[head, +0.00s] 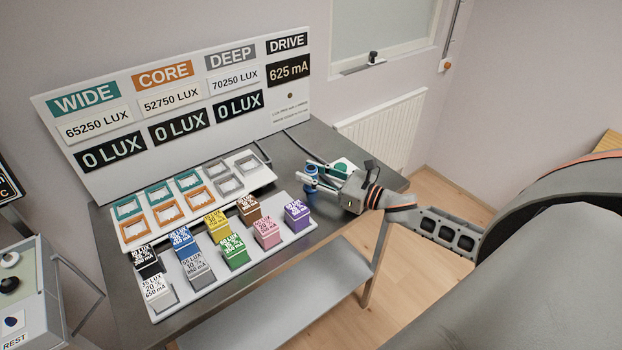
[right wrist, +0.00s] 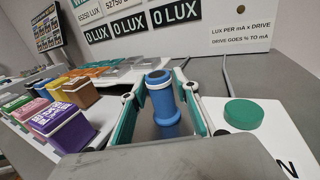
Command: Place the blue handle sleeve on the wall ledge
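The blue handle sleeve (right wrist: 162,98) is an upright blue cylinder with a ringed collar and dark top. It stands at the table's right end, and in the head view it (head: 311,171) is partly covered by my right gripper (head: 318,177). In the right wrist view the green-lined fingers of that gripper (right wrist: 163,112) are spread on either side of the sleeve, with a visible gap at its left. My left gripper is not in view.
A green round button (right wrist: 244,113) on a white plate is right of the sleeve. Several coloured labelled blocks stand in a white tray (head: 305,238) to the left. A lux display board (head: 294,112) stands behind. A radiator (head: 385,130) is beyond the table.

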